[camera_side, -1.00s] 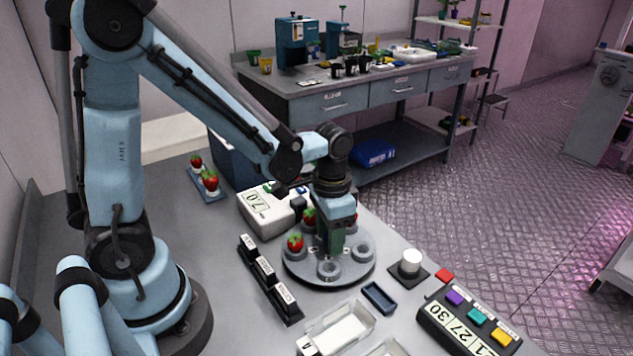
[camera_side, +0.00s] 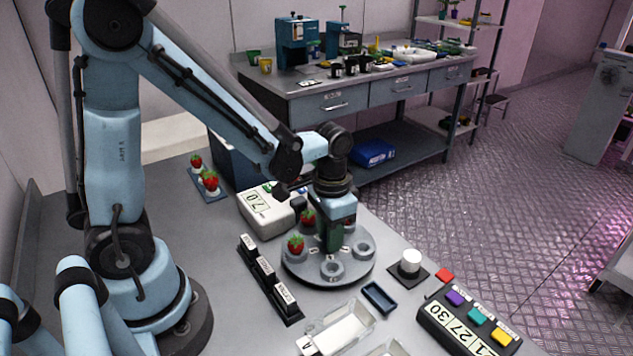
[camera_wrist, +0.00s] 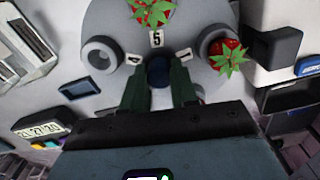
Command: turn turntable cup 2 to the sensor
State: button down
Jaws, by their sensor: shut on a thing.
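The round grey turntable (camera_side: 312,277) carries a ring of cups. My gripper (camera_wrist: 160,75) is shut on the dark blue knob (camera_wrist: 160,68) at its centre, pointing straight down. In the wrist view, label 5 stands by a cup with a strawberry (camera_wrist: 152,10), and label 4 by an empty cup (camera_wrist: 101,54). Another strawberry (camera_wrist: 225,55) sits in the cup at right, beside the sensor's dark block (camera_wrist: 272,46). In the side view, the white sensor box (camera_side: 262,214) reading 70 stands behind the turntable. I cannot make out label 2; my gripper hides part of the ring.
A blue tray (camera_side: 379,297), a white knob on a black pad (camera_side: 411,262) and a button panel (camera_side: 468,322) lie to the right. Clear bins (camera_side: 342,328) are in front. Two strawberries sit on a blue rack (camera_side: 207,186).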

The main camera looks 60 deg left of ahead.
jog(key=shift+n, duration=6.7)
jog(key=c, duration=0.9)
grip_release()
jog(key=shift+o, duration=0.2)
jog(key=shift+r, duration=0.1)
notch_tip(320, 180, up, 12)
